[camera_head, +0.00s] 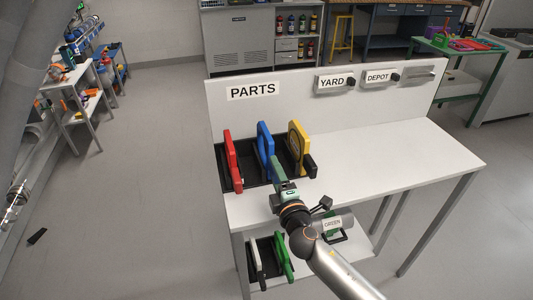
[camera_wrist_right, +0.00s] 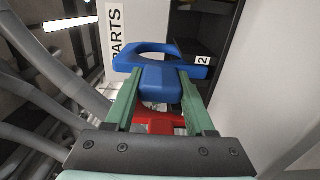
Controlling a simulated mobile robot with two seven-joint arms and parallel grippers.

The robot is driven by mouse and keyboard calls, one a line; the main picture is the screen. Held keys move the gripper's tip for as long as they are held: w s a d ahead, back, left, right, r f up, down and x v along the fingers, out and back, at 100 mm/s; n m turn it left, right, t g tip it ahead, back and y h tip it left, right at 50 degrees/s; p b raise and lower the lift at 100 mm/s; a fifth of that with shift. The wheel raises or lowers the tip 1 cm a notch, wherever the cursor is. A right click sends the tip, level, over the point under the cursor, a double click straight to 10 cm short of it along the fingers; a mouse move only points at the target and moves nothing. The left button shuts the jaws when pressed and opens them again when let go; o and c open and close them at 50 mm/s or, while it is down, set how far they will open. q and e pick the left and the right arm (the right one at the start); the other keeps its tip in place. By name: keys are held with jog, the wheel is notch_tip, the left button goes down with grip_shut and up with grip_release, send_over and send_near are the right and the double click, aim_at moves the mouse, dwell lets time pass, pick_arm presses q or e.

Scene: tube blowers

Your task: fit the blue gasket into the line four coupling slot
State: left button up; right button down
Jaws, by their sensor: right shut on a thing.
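The blue gasket (camera_head: 265,142) stands upright at the black parts rack on the table, between a red and a yellow one. My right gripper (camera_head: 279,174) reaches it from the front and is shut on its near tab. In the right wrist view the blue gasket (camera_wrist_right: 160,80) shows its round opening, with its tab between the two green fingers (camera_wrist_right: 160,98). I cannot tell whether it still touches the rack. My left gripper is not in view. I cannot make out the line four coupling slot.
A red gasket (camera_head: 232,160) and a yellow one (camera_head: 298,148) stand close on either side in the rack (camera_head: 232,183). White and green pieces (camera_head: 284,258) sit in a lower holder. The white tabletop (camera_head: 400,150) is clear to the right. A PARTS panel (camera_head: 290,103) stands behind.

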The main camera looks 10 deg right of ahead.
jog(key=shift+s+r, duration=0.1)
jog(key=shift+s, duration=1.4)
jog(key=s, duration=0.8)
jog(key=shift+d, duration=0.2)
dwell(0.4)
